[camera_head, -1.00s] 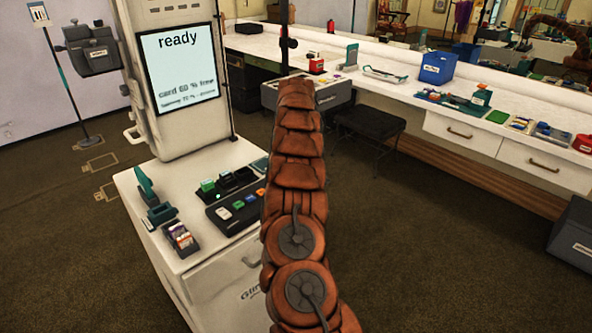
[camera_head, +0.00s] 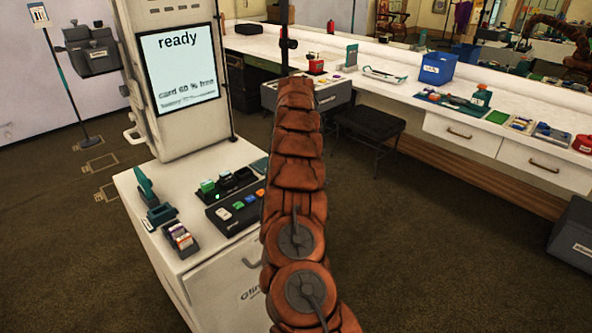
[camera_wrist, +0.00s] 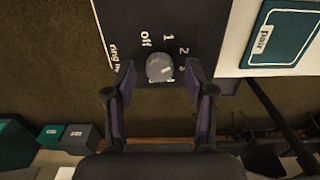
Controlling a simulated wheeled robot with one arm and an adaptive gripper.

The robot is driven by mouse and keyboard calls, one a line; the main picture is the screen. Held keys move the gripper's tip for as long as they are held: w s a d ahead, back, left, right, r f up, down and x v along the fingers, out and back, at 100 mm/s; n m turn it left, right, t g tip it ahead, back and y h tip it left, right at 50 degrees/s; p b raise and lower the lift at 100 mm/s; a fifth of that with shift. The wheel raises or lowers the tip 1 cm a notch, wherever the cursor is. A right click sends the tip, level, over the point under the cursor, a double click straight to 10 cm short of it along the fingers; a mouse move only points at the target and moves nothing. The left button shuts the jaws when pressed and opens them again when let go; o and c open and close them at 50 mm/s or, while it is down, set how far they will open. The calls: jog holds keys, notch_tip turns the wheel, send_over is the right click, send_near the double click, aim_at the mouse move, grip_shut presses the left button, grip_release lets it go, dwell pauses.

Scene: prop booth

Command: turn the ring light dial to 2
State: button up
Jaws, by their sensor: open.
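The ring light dial (camera_wrist: 160,68) is a small grey round knob on a dark panel (camera_wrist: 208,18) in the wrist view. White marks "off", "1" and "2" stand around it, with partly readable "ring" lettering at the left. Which mark the dial points to is not clear. My gripper (camera_wrist: 159,80) is open, with one finger on each side of the dial; I cannot tell whether either touches it. In the head view my arm hides the gripper and the dial.
A teal card marked "pair" (camera_wrist: 277,38) lies right of the panel. In the head view, a white kiosk (camera_head: 215,280) with a "ready" screen (camera_head: 180,70) stands left of my arm. A long white counter (camera_head: 390,85) runs behind, with a black stool (camera_head: 370,125) below it.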

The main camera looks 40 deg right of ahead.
jog(key=shift+d+r, duration=0.1)
jog(key=shift+r, duration=3.3)
